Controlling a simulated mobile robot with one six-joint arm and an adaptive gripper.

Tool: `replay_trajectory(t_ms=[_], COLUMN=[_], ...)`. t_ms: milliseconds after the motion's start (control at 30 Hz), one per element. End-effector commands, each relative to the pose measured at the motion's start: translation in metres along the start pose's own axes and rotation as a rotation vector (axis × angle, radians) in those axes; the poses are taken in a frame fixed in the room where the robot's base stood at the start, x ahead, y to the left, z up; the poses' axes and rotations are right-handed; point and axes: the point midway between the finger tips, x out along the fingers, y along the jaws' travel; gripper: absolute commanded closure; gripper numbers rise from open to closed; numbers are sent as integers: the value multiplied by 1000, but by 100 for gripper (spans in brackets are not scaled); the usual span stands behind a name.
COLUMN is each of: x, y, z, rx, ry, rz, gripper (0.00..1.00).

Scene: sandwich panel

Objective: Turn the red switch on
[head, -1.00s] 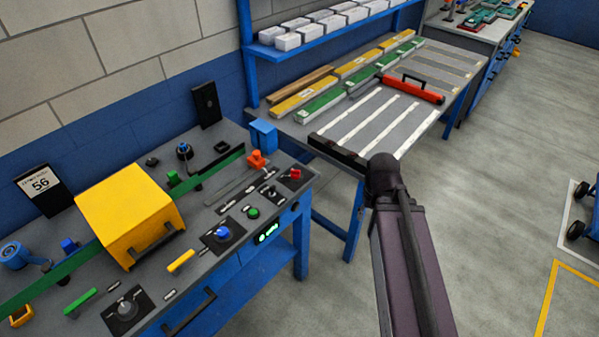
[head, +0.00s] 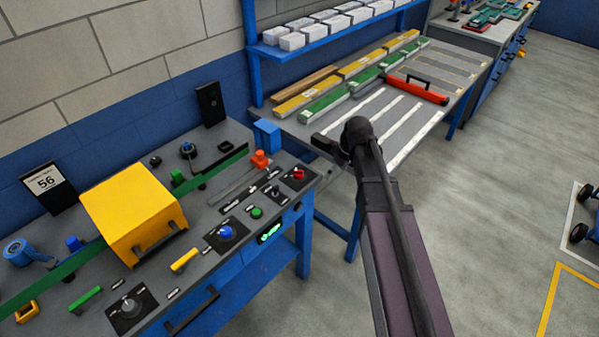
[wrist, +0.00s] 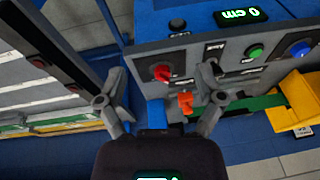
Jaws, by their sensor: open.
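The red switch (head: 298,175) is a small red rotary knob on a dark plate at the right front corner of the grey panel bench. In the wrist view the red switch (wrist: 162,73) appears between the two fingertips of my gripper (wrist: 160,74). The gripper is open and empty, its fingers spread wide to either side of the knob's place in the picture. I cannot tell the remaining distance; no contact shows. In the head view my arm reaches up on the right of the bench and its gripper is not clearly visible.
An orange-red knob (wrist: 186,103) stands close behind the red switch. A green button (head: 257,212), a blue knob (head: 226,232) and a yellow box (head: 133,215) sit further left. A table with strips and a red tool (head: 414,88) adjoins the bench at the right.

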Motion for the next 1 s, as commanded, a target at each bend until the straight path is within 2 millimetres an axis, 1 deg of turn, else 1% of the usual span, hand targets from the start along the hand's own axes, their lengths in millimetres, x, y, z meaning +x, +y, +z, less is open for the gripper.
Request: replay_trajectory(t_ms=[33,100,200,333,400,500,1000], x=[2,5,7,10,10,11,14], y=[7,10,12,12,12,11,10], z=[-27,-51,-80,-104,-111,-116,-116], rx=[-80,-185,-312,-425,-461,-486,-490], ry=[22,52,89,123,135,143,143], rz=[-12,-26,-38,-46,-48,-49,-49], gripper=[13,13,13,13,13,13,13])
